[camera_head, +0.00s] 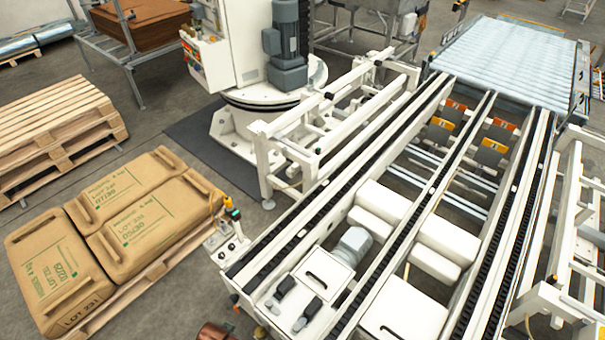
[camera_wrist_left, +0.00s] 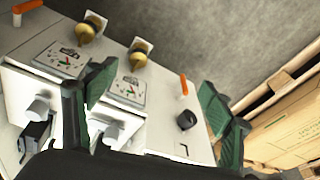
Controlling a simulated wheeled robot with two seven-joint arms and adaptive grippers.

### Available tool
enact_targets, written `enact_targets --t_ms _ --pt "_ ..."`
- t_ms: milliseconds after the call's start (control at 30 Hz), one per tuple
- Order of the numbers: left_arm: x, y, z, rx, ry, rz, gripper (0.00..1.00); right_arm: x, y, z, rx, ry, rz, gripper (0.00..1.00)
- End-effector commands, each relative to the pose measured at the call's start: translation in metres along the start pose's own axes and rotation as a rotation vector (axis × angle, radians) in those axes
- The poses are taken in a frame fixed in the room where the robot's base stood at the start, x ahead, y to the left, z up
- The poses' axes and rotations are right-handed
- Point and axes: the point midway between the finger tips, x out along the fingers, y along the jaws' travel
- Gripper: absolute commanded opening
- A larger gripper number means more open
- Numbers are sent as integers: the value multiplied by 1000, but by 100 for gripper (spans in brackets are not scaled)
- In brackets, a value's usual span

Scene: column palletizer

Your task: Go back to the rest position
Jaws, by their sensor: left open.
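My left gripper (camera_wrist_left: 158,102) shows in the left wrist view, with its two green-padded fingers spread wide apart. Nothing is between the fingers. Behind them is a white control panel (camera_wrist_left: 142,125) with dials, gold fittings and orange levers. I cannot tell from this view whether any finger touches the panel. I cannot make out the left gripper in the head view. My right gripper is in neither view.
Tan sacks (camera_head: 140,217) lie on a pallet (camera_head: 142,290) at the lower left, beside an empty pallet stack (camera_head: 50,130). A chain conveyor (camera_head: 420,215) fills the right, leading to a roller bed (camera_head: 510,60). A white machine column (camera_head: 245,45) stands behind. Some grey floor is bare.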

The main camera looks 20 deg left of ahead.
Motion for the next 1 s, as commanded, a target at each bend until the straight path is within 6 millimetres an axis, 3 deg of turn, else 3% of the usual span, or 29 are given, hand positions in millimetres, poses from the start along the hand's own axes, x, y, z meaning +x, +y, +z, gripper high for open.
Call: enact_targets --t_ms 33,200,500,733,900,1000 --pt "24 3 10 4 -17 4 75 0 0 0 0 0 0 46" --pt "94 13 44 17 -45 16 75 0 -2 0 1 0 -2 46" --pt "192 29 132 44 -97 34 75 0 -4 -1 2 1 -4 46" --pt "238 36 216 65 -136 45 75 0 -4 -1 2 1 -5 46" --pt "252 38 269 80 -158 51 75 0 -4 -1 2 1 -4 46" --pt "255 38 288 85 -164 53 75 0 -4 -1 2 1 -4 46"
